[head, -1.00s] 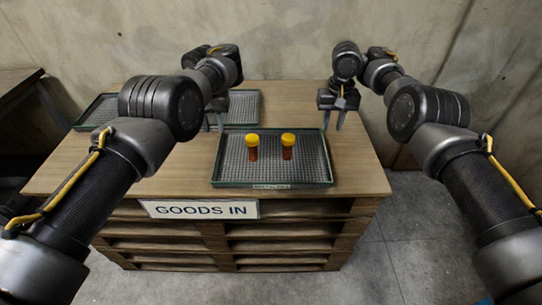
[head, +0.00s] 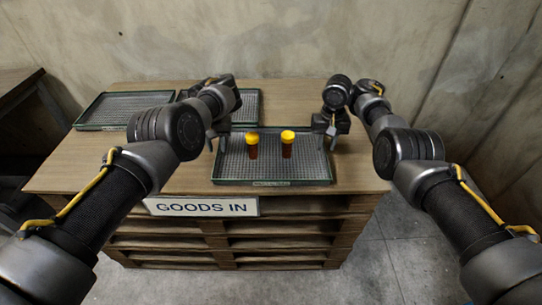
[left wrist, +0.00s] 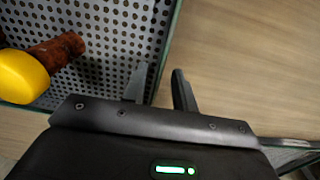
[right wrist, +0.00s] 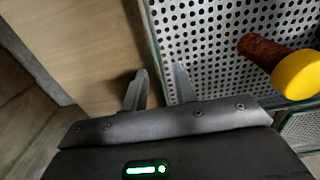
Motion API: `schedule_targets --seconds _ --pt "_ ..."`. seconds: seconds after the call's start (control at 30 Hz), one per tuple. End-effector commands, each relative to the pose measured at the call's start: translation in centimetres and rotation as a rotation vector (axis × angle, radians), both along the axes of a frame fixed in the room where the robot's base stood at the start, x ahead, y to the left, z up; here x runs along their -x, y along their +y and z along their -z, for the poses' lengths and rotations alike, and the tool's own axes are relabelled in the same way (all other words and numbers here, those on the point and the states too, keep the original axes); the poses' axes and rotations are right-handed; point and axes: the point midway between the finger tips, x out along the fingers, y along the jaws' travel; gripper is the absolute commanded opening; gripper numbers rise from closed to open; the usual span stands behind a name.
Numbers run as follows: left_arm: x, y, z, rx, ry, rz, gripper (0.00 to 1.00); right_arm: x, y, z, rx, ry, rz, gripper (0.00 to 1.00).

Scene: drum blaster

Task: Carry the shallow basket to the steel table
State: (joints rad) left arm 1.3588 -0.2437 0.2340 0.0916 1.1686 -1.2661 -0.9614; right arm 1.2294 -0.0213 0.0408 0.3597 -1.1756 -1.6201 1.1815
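The shallow basket (head: 272,183), a perforated grey tray with a dark green rim, lies on the wooden pallet-stack top. Contact with the rim cannot be told. I cannot identify a steel table.
Two similar empty trays lie at the back left, one (head: 120,110) further left and one (head: 246,105) partly behind my left arm. A "GOODS IN" sign (head: 201,207) is on the stack's front. A dark table (head: 15,85) stands at the left edge. A concrete wall is behind.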

Motion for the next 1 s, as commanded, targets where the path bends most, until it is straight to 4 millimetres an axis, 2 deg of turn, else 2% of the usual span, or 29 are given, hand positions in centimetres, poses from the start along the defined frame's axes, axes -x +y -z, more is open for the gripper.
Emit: schedule_targets --seconds 0.2,0.5,0.57,0.73,1.0 --pt "0.0 0.0 1.4 0.000 0.000 0.001 0.28 0.0 -0.1 1.4 0.001 -0.002 0.000 0.28" --pt "0.0 0.0 1.6 0.000 0.000 0.001 0.28 0.0 -0.1 1.6 0.001 -0.002 0.001 0.28" --pt "0.0 0.0 1.5 0.000 0.000 0.001 0.23 0.0 -0.1 1.6 0.000 -0.002 0.001 0.23" --pt "0.0 0.0 1.5 0.000 0.000 0.001 0.01 0.0 -0.1 1.5 0.000 -0.002 0.001 0.01" --pt "0.0 0.0 1.5 0.000 0.000 0.001 0.00 0.0 -0.1 1.5 0.001 -0.001 0.001 0.00"
